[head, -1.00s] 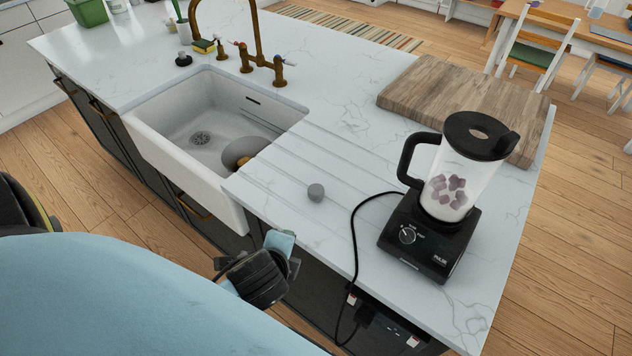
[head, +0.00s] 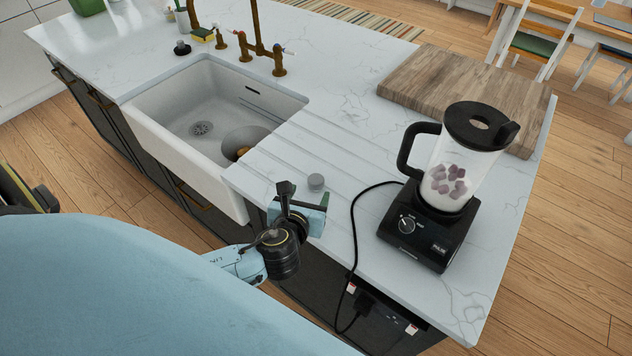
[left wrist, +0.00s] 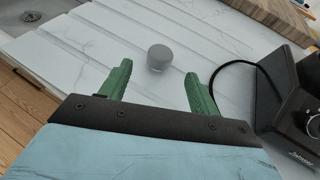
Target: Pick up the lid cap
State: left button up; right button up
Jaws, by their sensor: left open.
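The lid cap (head: 316,182) is a small grey round piece on the white marble counter, between the sink and the blender. In the left wrist view the lid cap (left wrist: 159,58) sits just beyond the fingertips, roughly midway between them. My left gripper (head: 308,194) is at the counter's front edge, close to the cap on its near side. In the left wrist view its two green fingers (left wrist: 158,82) are spread apart with nothing between them. The blender (head: 447,190) has an open hole in the middle of its black lid (head: 480,122). My right gripper is not in view.
The blender's black cord (head: 354,225) runs over the counter edge, right of my left gripper. A white sink (head: 180,140) with a bowl (head: 243,140) inside lies to the left. A wooden board (head: 440,85) lies behind the blender. Grooved counter around the cap is clear.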

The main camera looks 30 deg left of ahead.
aim_at(315, 182)
pick_arm(q)
jog(key=x, duration=0.8)
jog(key=shift+r, duration=0.1)
jog(key=c, duration=1)
